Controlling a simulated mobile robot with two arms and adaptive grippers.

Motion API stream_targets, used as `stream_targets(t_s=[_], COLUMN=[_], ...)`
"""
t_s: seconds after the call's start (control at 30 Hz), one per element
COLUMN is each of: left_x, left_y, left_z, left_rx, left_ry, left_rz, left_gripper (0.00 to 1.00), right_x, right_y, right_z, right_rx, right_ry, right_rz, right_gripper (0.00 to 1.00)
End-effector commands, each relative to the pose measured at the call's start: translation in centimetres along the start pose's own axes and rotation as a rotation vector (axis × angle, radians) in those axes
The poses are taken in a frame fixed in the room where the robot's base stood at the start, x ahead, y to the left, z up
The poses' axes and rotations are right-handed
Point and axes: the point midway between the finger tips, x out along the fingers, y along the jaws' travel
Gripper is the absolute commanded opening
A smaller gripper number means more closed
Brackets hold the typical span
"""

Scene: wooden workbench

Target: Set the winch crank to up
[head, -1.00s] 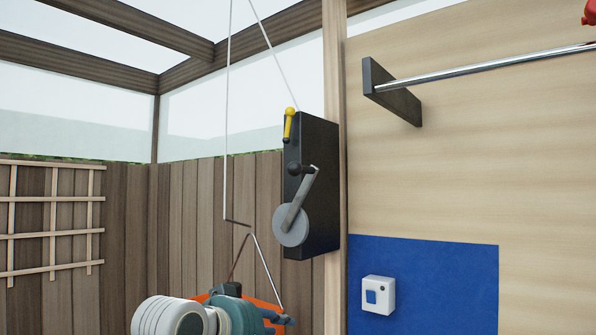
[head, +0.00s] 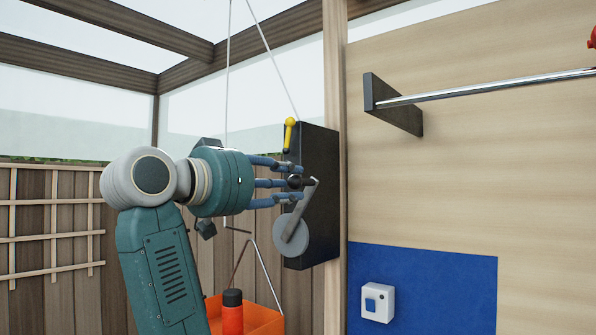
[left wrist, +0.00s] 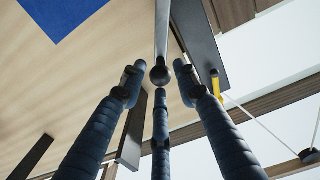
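The winch (head: 318,170) is a black box on a wooden post. Its grey crank arm (head: 301,215) runs up and slightly right from a round grey hub (head: 291,236) to a black knob (head: 298,182). A yellow lever (head: 289,134) stands at the box's upper left. My left gripper (head: 290,182) is at the knob, coming from the left with its fingers straight and spread. In the left wrist view the knob (left wrist: 160,75) sits between the open fingertips (left wrist: 160,85), under the crank arm (left wrist: 162,32). Whether any finger touches it, I cannot tell. My right gripper is out of view.
An orange container (head: 262,318) hangs below on the winch cable, partly behind my left arm. A metal rail (head: 490,88) on a dark bracket (head: 392,104) is to the right. A white switch box (head: 378,302) sits on a blue panel (head: 440,280).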

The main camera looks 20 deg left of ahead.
Motion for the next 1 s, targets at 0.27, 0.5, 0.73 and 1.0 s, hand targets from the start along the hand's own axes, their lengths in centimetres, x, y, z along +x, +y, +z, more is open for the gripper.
stream_targets(t_s=[0.27, 0.5, 0.73, 1.0], left_x=[3.5, 3.9, 3.8, 3.9], left_y=[0.0, 0.0, 0.0, 0.0], left_z=[-0.1, 0.0, 0.0, 0.1], left_rx=[-0.001, 0.001, 0.001, 0.0], left_ry=[-0.001, 0.002, 0.001, -0.002], left_rz=[0.001, -0.002, -0.001, -0.001], left_gripper=[0.31, 0.31, 0.07, 0.0], right_x=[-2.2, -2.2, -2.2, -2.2], right_y=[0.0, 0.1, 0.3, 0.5], right_z=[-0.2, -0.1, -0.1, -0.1], right_rx=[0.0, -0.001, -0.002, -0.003], right_ry=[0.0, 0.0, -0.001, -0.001], right_rz=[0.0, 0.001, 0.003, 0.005], right_gripper=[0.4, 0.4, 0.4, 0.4])
